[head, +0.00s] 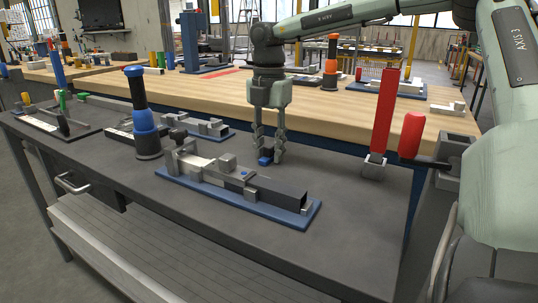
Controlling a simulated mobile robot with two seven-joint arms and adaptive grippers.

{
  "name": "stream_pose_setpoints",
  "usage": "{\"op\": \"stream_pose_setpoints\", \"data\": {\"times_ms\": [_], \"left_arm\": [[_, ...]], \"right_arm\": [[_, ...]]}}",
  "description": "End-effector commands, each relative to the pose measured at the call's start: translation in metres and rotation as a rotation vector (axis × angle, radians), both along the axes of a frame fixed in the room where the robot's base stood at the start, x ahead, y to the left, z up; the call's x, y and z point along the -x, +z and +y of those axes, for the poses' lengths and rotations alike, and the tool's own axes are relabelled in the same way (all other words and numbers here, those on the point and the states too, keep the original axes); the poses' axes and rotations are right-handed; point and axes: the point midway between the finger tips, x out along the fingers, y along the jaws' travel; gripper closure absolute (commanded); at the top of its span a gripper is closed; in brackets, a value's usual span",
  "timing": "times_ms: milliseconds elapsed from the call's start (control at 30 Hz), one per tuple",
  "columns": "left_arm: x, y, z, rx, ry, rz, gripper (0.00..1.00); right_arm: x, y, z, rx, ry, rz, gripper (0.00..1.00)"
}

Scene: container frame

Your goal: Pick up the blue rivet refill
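A small blue piece (265,157), which looks like the blue rivet refill, is on the dark workbench (345,225), just behind the long clamp fixture. My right gripper (270,154) points straight down over it. Its two fingers are apart, with a gap between them, and the tips reach down close to the bench top. The blue piece is at the fingertips, nearer the left finger; whether the fingers touch it is too small to tell. My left gripper is not in view.
A long metal fixture on a blue base (310,215) lies in front of my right gripper. A blue and black upright tool (146,120) stands to the left. A red-handled clamp (383,120) stands to the right. A wooden bench (330,112) is behind.

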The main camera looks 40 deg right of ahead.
Motion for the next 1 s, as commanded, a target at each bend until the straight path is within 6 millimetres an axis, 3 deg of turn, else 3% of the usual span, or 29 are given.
{"op": "stream_pose_setpoints", "data": {"times_ms": [33, 200, 567, 1000], "left_arm": [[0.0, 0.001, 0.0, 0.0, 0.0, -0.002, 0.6], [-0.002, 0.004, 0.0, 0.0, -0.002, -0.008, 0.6], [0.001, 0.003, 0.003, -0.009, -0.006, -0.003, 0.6], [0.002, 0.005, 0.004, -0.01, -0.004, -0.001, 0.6]], "right_arm": [[0.0, 0.0, 0.0, 0.0, 0.0, 0.0, 0.79], [0.0, 0.0, 0.0, 0.0, 0.0, 0.0, 1.0], [-0.001, 0.006, 0.0, 0.001, 0.0, -0.002, 1.0], [-0.001, 0.086, 0.0, 0.001, 0.0, -0.002, 1.0]]}}
